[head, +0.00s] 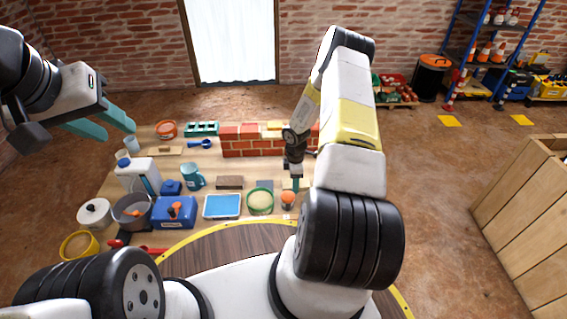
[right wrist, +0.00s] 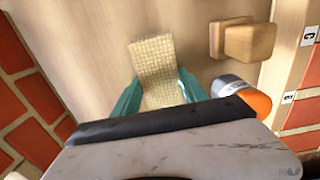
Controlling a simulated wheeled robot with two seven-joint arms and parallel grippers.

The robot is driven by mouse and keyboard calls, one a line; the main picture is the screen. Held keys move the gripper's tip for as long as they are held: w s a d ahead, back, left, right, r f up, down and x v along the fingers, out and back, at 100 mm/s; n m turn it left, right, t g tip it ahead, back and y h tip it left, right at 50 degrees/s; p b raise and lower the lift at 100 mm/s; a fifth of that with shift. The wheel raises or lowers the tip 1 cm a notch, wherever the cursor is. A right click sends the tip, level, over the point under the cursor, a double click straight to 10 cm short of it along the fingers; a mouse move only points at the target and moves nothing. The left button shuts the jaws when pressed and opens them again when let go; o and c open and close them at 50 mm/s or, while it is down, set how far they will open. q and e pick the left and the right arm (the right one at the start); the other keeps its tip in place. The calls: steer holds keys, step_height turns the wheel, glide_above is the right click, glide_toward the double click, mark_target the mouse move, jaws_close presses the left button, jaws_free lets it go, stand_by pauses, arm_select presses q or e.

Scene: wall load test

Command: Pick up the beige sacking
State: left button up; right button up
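The beige sacking (right wrist: 155,62) is a small woven piece lying on the pale wooden table top in the right wrist view. My right gripper (right wrist: 160,78) has its two teal fingers apart, one on each side of the sacking. I cannot tell whether they touch it. In the head view my right gripper (head: 296,184) is low over the right part of the table, and the sacking is mostly hidden there. My left gripper (head: 116,131) is open and empty, raised at the left above the table's far left corner.
A brick wall (head: 250,146) stands at the table's back. Cups, a blue toolbox (head: 175,213), a blue tray (head: 222,206) and a green-rimmed sieve (head: 260,202) crowd the table.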

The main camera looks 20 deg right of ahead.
steer(key=shift+c, duration=0.7)
step_height(320, 180, up, 10)
